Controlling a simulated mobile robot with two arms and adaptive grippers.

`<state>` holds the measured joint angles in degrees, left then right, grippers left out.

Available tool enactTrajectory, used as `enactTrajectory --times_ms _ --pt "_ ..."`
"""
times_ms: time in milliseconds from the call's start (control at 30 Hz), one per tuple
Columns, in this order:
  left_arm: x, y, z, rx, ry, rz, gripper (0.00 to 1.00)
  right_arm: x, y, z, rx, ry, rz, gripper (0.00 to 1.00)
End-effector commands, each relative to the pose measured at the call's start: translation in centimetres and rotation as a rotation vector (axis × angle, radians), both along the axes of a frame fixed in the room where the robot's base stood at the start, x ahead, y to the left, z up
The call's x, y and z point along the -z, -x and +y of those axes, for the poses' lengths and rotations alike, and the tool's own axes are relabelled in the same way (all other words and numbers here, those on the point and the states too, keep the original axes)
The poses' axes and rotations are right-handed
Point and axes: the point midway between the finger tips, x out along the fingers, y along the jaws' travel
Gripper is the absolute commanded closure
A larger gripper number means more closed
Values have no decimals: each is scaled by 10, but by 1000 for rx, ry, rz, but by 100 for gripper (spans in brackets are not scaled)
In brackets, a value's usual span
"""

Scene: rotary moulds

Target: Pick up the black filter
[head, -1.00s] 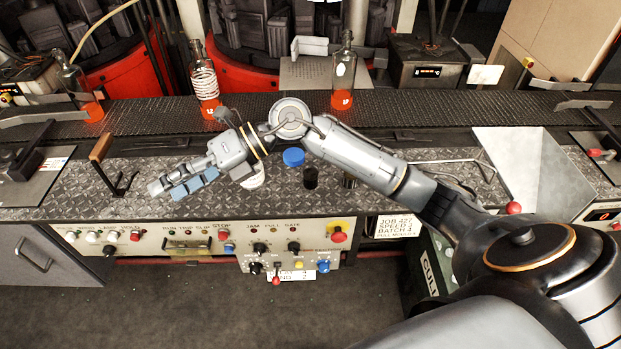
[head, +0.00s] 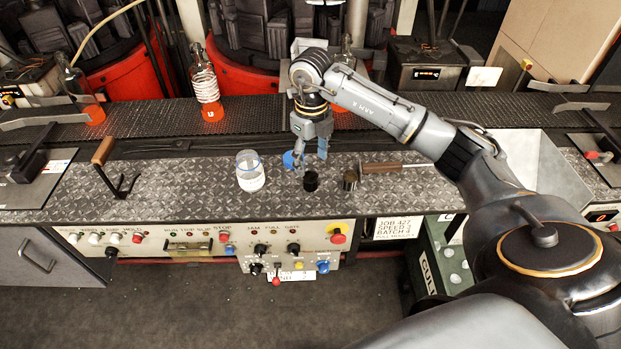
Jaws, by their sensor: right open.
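The black filter is a small dark cylinder (head: 310,182) standing on the diamond-plate bench (head: 210,185), right of a glass jar. My right gripper (head: 311,164) points down just above and behind the black filter, its fingers apart and empty. One fingertip comes very close to the filter's top; I cannot tell whether they touch. A blue round piece (head: 289,160) is partly hidden behind the fingers. My left gripper is out of view.
The clear jar with white contents (head: 250,172) stands left of the filter. A brownish metal cup (head: 349,180) stands close on its right, beside a wooden-handled tool (head: 381,167). Bottles (head: 207,90) stand on the conveyor behind.

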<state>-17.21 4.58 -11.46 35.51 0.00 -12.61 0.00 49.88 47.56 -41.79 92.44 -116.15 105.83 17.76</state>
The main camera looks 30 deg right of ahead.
Motion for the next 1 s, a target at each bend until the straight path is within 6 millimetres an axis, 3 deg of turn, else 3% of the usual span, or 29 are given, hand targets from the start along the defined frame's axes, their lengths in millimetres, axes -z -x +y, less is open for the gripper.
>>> enactTrajectory --times_ms 267,533,833,1000 --pt "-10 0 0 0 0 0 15 21 0 1 0 -2 2 40" --pt "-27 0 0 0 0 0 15 60 -2 2 -1 -2 1 40" --pt "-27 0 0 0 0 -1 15 67 -3 1 -2 -1 -1 40" --pt "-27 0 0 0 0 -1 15 67 -3 1 -2 -1 -1 72"
